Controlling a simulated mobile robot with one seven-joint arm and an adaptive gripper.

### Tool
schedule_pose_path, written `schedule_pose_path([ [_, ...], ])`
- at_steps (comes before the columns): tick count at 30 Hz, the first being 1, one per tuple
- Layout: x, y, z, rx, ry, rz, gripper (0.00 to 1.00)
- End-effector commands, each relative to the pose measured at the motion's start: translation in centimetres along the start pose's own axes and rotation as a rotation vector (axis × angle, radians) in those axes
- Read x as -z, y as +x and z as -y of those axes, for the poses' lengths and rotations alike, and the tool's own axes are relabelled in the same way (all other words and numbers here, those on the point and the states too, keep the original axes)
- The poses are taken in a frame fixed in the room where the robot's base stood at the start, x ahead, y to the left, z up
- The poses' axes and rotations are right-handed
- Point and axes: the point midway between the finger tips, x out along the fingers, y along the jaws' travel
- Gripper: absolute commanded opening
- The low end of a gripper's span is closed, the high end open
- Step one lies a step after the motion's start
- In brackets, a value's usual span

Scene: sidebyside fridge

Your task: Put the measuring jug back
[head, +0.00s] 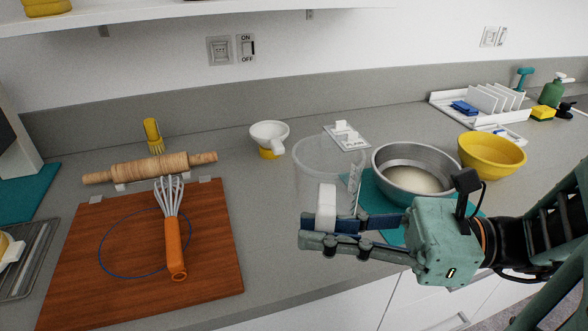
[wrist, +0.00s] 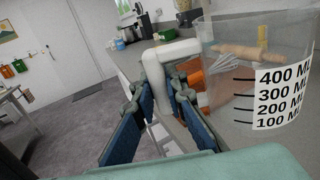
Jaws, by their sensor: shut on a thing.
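The measuring jug (head: 322,160) is clear plastic with a white handle. In the wrist view the jug (wrist: 230,70) fills the upper right, with black marks from 100 to 400 ML on a white band. My gripper (head: 312,232) is shut on the white handle, its blue-padded fingers on either side of it. The jug is upright or nearly so and looks empty. It is over the counter, left of the metal bowl. I cannot tell whether its base touches the counter, as the fingers hide part of it.
A metal bowl of white powder (head: 384,160) stands on a teal mat (head: 368,197), close right of the jug. A yellow bowl (head: 491,157) is further right. A whisk (head: 174,240) lies on the wooden board (head: 90,270).

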Motion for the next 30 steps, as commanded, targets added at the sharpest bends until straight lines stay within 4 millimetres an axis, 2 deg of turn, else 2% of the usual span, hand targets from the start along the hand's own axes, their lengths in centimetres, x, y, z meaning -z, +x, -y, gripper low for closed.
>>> schedule_pose_path([
  [10,-0.2,0.0,0.1,-0.001,0.0,0.002,0.0],
  [22,0.2,1.0,2.1,-0.002,0.005,0.005,0.0],
  [27,1.6,1.8,4.2,-0.004,0.003,0.004,0.0],
  [30,3.4,2.8,6.6,-0.005,-0.001,0.003,0.0],
])
